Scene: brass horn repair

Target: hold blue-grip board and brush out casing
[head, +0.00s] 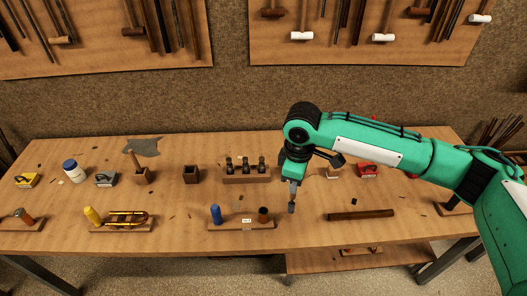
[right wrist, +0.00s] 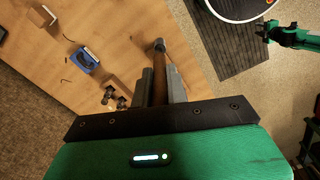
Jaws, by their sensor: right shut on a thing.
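The blue-grip board (head: 240,226) lies near the front middle of the bench. My right gripper (head: 292,184) points down just right of this board, apart from the casing. It is shut on a slim brown rod with a dark tip, apparently the brush (right wrist: 160,80). In the right wrist view, what looks like my left gripper (right wrist: 265,31) is small at the upper right, away from the bench; its jaws are unclear.
A yellow-grip board (head: 122,226) with a brass part lies to the left. A rack of dark pieces (head: 246,177) stands behind the blue-grip board. A dark bar (head: 361,215) lies to the right. Small scraps dot the bench; bare wood lies between the boards.

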